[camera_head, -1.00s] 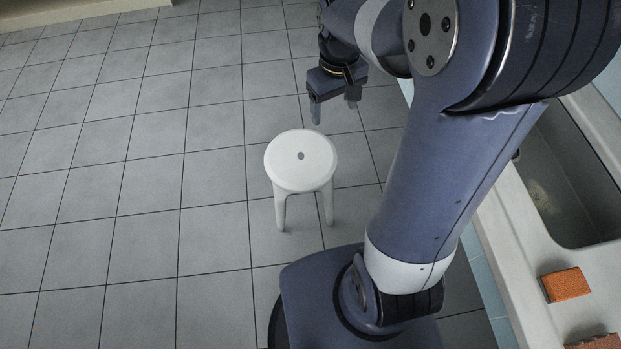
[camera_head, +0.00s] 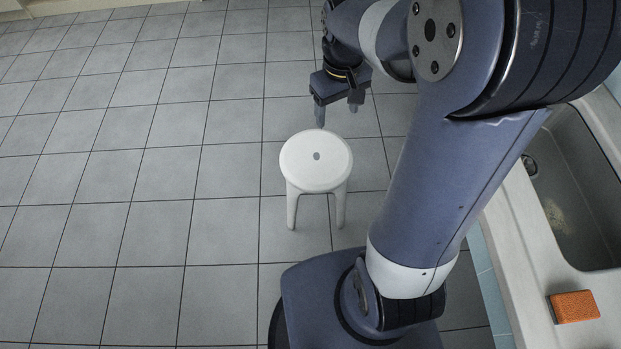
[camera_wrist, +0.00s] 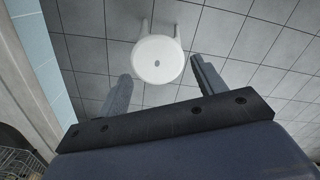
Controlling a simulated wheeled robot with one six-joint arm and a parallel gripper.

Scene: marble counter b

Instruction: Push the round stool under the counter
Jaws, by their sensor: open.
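The round white stool (camera_head: 316,163) stands upright on the tiled floor, left of my arm and out from the counter. It has a small grey spot in the middle of its seat. My gripper (camera_head: 339,112) is open and empty, above and just beyond the stool in the head view. In the wrist view the stool (camera_wrist: 158,60) shows beyond and between my two spread fingers (camera_wrist: 160,85). I see no clear contact between gripper and stool. The counter (camera_head: 520,240) runs along the right side. The space under it is hidden by my arm and the counter itself.
A sink basin (camera_head: 580,190) is set in the counter, with an orange sponge (camera_head: 574,307) on the near counter top. Pale blue tiles (camera_head: 483,265) face the counter's side. The grey floor (camera_head: 130,180) to the left is wide and clear.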

